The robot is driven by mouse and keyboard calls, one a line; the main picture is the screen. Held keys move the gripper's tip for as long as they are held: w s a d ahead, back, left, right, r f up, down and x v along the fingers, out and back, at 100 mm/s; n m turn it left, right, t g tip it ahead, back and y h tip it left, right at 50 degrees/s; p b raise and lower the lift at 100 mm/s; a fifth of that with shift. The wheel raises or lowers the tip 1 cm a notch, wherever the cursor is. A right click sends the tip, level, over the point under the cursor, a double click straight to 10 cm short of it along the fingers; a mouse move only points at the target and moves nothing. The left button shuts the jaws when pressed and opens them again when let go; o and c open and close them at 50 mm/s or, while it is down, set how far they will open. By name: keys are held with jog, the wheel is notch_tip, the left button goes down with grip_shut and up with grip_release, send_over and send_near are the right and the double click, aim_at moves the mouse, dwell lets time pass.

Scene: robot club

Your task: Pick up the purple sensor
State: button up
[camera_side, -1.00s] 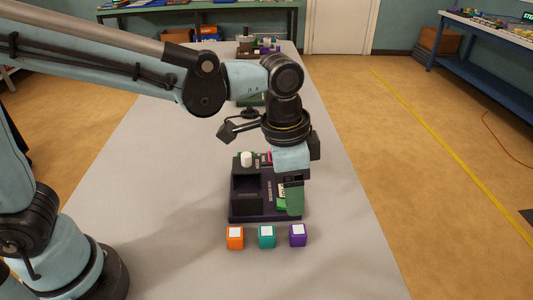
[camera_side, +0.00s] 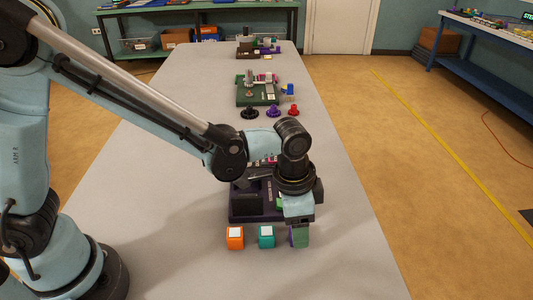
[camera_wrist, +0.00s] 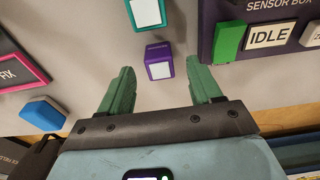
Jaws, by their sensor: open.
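The purple sensor (camera_wrist: 159,62) is a small cube with a white top face. In the wrist view it shows between the tips of my two green fingers, with a gap on each side. My gripper (camera_wrist: 160,72) is open and empty. In the side view my gripper (camera_side: 301,237) is low over the right end of the sensor row, and its fingers hide most of the purple sensor (camera_side: 292,237). I cannot tell exactly how far the fingertips are above the table.
A teal cube (camera_side: 266,237) and an orange cube (camera_side: 235,238) stand left of the purple one. The dark sensor box (camera_side: 243,207) is just behind the row; its panel (camera_wrist: 208,30) reads IDLE in the wrist view. A green station (camera_side: 245,97) stands farther back.

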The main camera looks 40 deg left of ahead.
jog(key=shift+w+d+f, duration=0.1)
jog(key=shift+f, duration=1.1)
jog(key=c, duration=1)
jog(key=shift+r, duration=0.1)
jog(key=shift+c, duration=0.2)
